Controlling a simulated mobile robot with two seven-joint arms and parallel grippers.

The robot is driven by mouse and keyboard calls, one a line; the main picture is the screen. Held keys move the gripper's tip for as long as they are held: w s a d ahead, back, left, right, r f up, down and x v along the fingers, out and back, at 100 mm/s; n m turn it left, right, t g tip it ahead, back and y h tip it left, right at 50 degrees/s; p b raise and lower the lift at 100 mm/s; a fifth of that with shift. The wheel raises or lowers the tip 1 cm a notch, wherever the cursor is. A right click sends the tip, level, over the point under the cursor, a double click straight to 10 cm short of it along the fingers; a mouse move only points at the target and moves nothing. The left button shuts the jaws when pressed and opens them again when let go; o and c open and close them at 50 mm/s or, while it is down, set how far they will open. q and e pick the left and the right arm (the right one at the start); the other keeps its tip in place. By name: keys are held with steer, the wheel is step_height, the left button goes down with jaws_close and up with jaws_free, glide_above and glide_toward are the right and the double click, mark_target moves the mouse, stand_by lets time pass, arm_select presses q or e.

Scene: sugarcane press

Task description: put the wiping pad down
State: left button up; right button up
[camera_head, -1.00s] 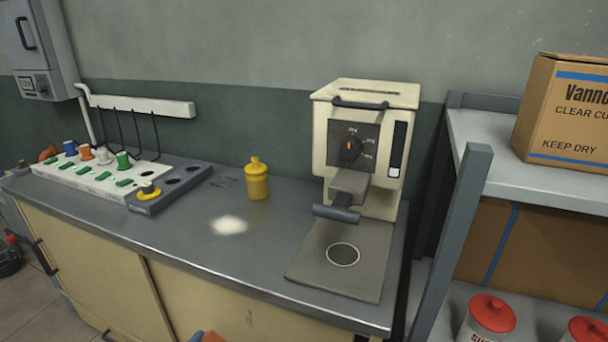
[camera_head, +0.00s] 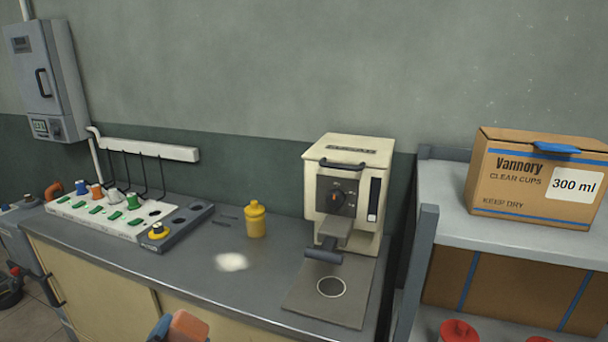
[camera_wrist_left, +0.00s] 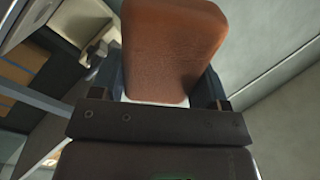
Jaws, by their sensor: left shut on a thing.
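The wiping pad is an orange-brown block (camera_head: 188,327) at the bottom edge of the head view, in front of the counter. My left gripper (camera_head: 172,326) is shut on it; only a blue fingertip and part of the pad show there. In the left wrist view the pad (camera_wrist_left: 174,50) fills the middle, between the two dark fingers. A whitish spill (camera_head: 231,262) lies on the grey counter (camera_head: 190,268), beyond the pad and apart from it. My right gripper is not in view.
A cream press (camera_head: 345,190) with a grey base plate (camera_head: 350,300) stands on the counter's right. A yellow bottle (camera_head: 256,220) stands behind the spill. A rack of coloured plugs (camera_head: 110,217) lies at left. A carton (camera_head: 530,180) sits on the right shelf. Counter around the spill is clear.

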arm_select(q)
steer(key=shift+s+a+f+p, duration=0.1)
steer(key=shift+s+a+p, duration=0.05)
steer(key=shift+s, duration=0.25)
steer(key=shift+s+a+p, duration=0.1)
steer(key=shift+s+p, duration=0.05)
steer(key=shift+s, duration=0.25)
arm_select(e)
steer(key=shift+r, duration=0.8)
